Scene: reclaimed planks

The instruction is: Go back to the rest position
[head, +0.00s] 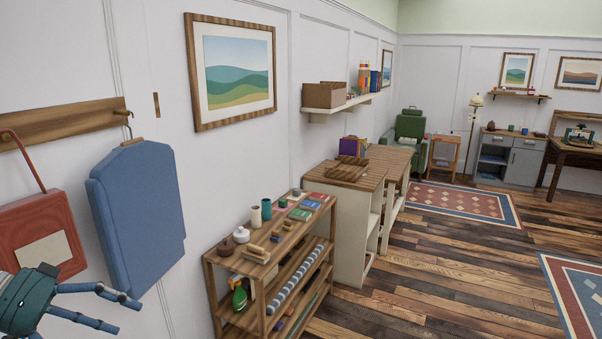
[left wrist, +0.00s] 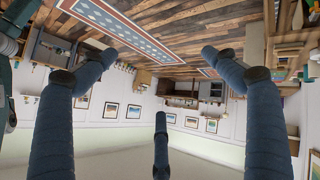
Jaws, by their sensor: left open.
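My left gripper (head: 112,308) is at the lower left of the head view, in front of a red bag and a blue hanging garment. Its blue fingers are spread open with nothing between them. The left wrist view shows the same open fingers (left wrist: 160,105) with the room upside down behind them and no object held. My right gripper is in neither view.
A wooden peg rail (head: 65,125) holds the red bag (head: 30,215) and the blue garment (head: 140,215), close to my left gripper. A wooden shelf rack (head: 232,265) with small items stands along the wall.

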